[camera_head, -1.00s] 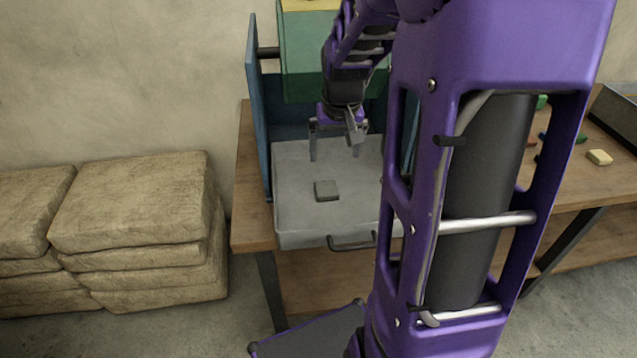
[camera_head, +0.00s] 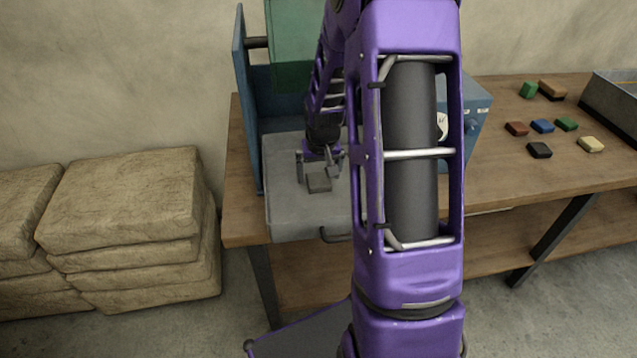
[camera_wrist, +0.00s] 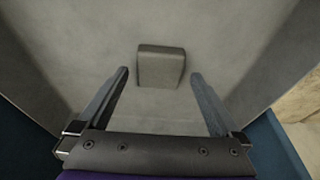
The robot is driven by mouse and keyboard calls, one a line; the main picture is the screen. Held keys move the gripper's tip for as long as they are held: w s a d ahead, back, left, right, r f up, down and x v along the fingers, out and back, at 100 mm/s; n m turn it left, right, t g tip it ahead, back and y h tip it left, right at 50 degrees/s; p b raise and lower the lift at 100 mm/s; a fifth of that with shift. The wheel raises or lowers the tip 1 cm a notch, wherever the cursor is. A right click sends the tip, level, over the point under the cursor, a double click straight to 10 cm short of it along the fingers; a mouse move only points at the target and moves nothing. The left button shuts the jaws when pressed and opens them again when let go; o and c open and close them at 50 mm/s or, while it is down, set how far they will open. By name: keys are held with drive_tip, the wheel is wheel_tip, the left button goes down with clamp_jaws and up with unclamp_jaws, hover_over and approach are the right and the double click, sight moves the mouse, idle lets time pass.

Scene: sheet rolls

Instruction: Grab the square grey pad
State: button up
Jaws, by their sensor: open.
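The square grey pad (camera_head: 319,183) lies flat on the light grey tray (camera_head: 290,219) that extends from the blue machine. My gripper (camera_head: 319,172) is open and low over the tray, just behind the pad in the head view. In the wrist view the pad (camera_wrist: 161,67) lies ahead of the fingertips, roughly centred between the lines of the two fingers (camera_wrist: 159,76). Nothing is between the fingers. Whether the fingertips touch the tray cannot be told. My arm hides the right part of the tray in the head view.
Several small coloured blocks, including a black one (camera_head: 539,150), lie on the wooden table (camera_head: 490,175) at right. Stacked beige bales (camera_head: 125,205) stand at left.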

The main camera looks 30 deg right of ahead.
drive_tip(key=shift+w+d+f, duration=0.1)
drive_tip(key=shift+w+f, duration=0.05)
drive_tip(key=shift+f, duration=0.4)
